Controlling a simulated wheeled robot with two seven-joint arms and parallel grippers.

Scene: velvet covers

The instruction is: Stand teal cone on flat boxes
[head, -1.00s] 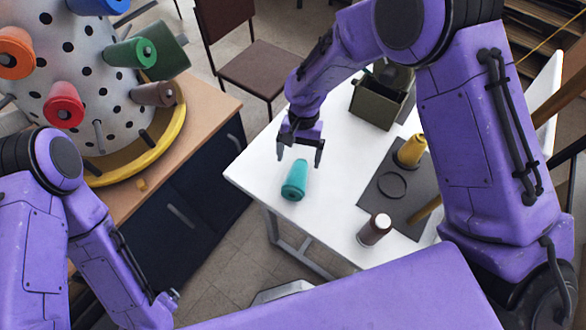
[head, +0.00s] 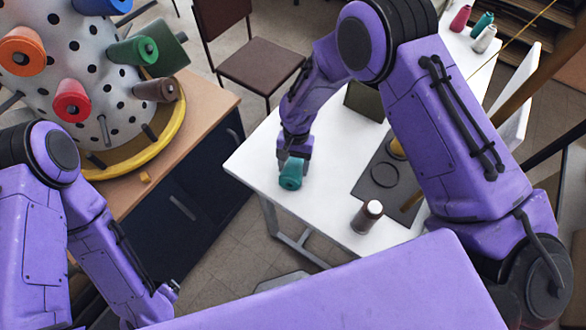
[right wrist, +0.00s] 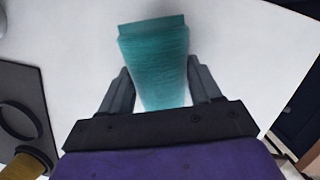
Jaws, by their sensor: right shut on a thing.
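The teal cone (head: 292,176) is at the near left part of the white table, its wide end towards me. My right gripper (head: 293,158) is shut on it from above. In the right wrist view the cone (right wrist: 158,60) sits between the two fingers (right wrist: 160,92), with its wide end pointing away from the palm. I cannot tell whether it touches the table. My left gripper (head: 172,290) is low at the left, small and partly hidden, its jaws unclear. Brown flat stacked pieces (head: 515,62) show at the top right; I cannot tell whether they are the flat boxes.
More cones, including another teal one (head: 482,25), stand at the far end. A spool-studded drum (head: 85,125) is at left.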

